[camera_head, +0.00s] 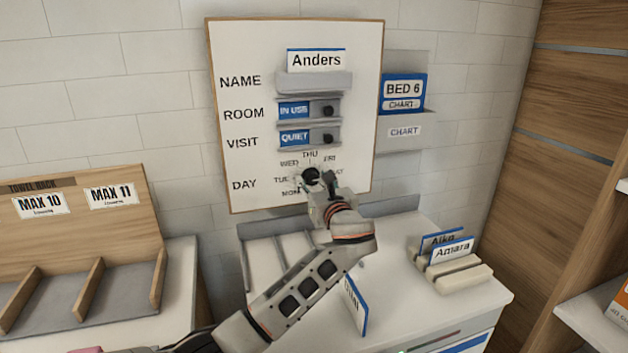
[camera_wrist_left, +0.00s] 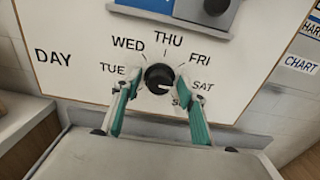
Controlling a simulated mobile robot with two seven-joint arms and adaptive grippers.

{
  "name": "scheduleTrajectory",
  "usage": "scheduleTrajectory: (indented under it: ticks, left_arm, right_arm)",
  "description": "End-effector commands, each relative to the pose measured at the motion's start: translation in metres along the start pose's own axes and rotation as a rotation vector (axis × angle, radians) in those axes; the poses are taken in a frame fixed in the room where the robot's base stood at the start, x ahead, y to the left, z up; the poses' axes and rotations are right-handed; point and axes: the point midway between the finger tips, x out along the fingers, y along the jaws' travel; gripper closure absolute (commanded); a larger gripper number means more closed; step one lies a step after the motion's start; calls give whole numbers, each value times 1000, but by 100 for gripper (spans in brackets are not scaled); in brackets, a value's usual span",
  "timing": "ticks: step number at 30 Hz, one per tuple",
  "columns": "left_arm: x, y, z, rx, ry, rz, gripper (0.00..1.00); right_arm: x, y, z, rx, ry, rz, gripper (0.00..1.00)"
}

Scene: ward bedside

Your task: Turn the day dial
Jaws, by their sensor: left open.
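The day dial is a round black knob (camera_wrist_left: 158,77) low on a white board (camera_head: 232,60), ringed by day names. In the left wrist view, TUE, WED, THU, FRI and SAT are readable; the lower names are partly hidden. A pale mark shows on the knob's lower right, roughly toward SAT or SUN; its exact setting is unclear. My left gripper (camera_wrist_left: 159,84) is open, with one green-padded finger on each side of the knob. I cannot tell whether the fingers touch it. In the head view, my left gripper (camera_head: 315,184) partly covers the dial (camera_head: 310,174). My right gripper is not in view.
Above the dial are the IN USE (camera_head: 294,110) and QUIET (camera_head: 294,138) sliders and the Anders name card (camera_head: 316,60). A chart holder (camera_head: 404,132) hangs to the right. Name cards stand in a holder (camera_head: 460,277) on the counter; a towel rack (camera_head: 90,235) is left.

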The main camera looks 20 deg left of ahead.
Motion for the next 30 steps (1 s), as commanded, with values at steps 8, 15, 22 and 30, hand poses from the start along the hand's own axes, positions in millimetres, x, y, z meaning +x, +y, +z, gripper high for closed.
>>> scheduleTrajectory:
  ticks: [8,15,22,30]
  left_arm:
    - [1,0,0,0,0,0,67]
    - [1,0,0,0,0,1,97]
    - [1,1,0,-23,0,1,97]
    - [1,1,0,-163,2,1,97]
  right_arm:
    - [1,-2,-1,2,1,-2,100]
    - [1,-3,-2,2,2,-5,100]
    - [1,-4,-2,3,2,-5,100]
    - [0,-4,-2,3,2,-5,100]
